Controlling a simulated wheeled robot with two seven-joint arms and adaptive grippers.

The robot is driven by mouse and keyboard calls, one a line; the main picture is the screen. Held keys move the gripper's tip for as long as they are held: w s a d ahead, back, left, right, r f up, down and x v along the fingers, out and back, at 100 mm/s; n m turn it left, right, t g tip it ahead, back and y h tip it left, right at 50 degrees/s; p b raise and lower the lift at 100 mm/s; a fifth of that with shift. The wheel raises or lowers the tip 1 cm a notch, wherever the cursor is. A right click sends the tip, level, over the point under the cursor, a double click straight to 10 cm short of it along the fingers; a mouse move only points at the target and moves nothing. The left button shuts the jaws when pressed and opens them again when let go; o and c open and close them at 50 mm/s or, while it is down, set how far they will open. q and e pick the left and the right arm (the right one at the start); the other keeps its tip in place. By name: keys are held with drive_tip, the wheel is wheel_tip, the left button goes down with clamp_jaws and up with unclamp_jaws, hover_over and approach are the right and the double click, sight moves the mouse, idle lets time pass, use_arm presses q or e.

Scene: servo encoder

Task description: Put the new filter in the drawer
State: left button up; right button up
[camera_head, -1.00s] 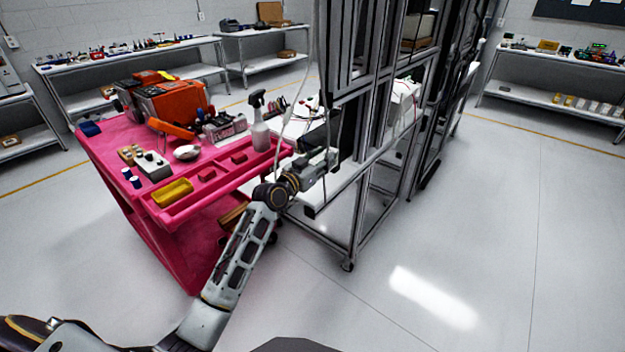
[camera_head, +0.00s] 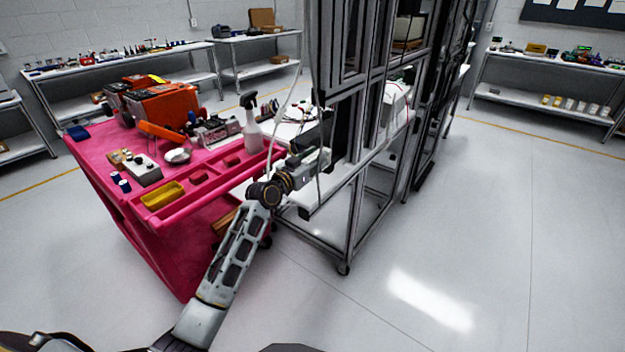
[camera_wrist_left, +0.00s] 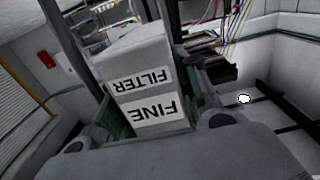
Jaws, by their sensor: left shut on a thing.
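A pale grey box, the filter (camera_wrist_left: 142,72), carries labels reading FINE and FILTER, upside down in the left wrist view. My left gripper (camera_head: 312,162) is shut on it, with a green-edged finger on each side of the box. In the head view the gripper is at the near left side of the metal rack, by a pale shelf-like surface (camera_head: 335,192). The filter is too small there to tell from the gripper. I cannot make out the drawer for certain. My right gripper is not in view.
The metal frame rack (camera_head: 348,230) stands just right of my left gripper. Cables hang beside the gripper. The floor at right is clear.

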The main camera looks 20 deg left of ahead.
use_arm(q)
drive_tip(key=shift+f+b, duration=0.4)
drive_tip(key=shift+f, duration=1.6)
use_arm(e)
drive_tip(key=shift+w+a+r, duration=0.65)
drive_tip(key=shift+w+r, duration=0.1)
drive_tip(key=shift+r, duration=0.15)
use_arm(q)
drive_tip(key=shift+f, duration=0.45)
drive_tip(key=shift+f+b, duration=0.55)
drive_tip(key=shift+f, duration=1.05)
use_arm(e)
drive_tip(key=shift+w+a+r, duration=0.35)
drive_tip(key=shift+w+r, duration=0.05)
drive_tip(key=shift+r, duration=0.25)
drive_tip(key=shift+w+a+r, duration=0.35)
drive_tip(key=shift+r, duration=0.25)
use_arm(q)
drive_tip(key=shift+f, duration=0.1)
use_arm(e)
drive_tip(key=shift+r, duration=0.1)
